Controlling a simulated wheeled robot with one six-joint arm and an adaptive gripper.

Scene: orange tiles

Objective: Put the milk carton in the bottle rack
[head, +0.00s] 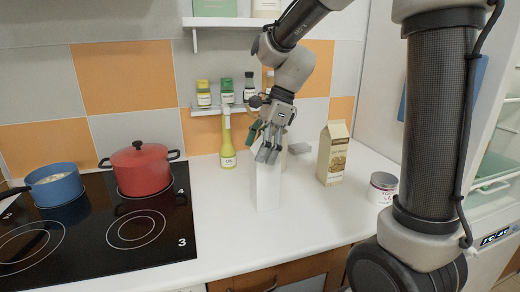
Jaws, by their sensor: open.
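A plain white upright carton (267,187), likely the milk carton, stands on the white counter. My gripper (268,155) is open and points down at the carton's top. Its fingers overlap the top in the picture, and I cannot tell whether they touch it or are around it. The gripper hides the carton's upper end. A cream and brown carton (333,155) with a food picture and a gabled top stands to the right. I cannot clearly make out a bottle rack. An open fridge (492,238) with shelves shows at the right edge, partly cut off.
A white labelled tin (382,189) stands near the counter's (315,212) right end. A yellow bottle (227,142) stands behind, below a shelf with spice jars (203,94). A red pot (142,168) and blue pan (54,185) sit on the black hob (150,240) at left.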

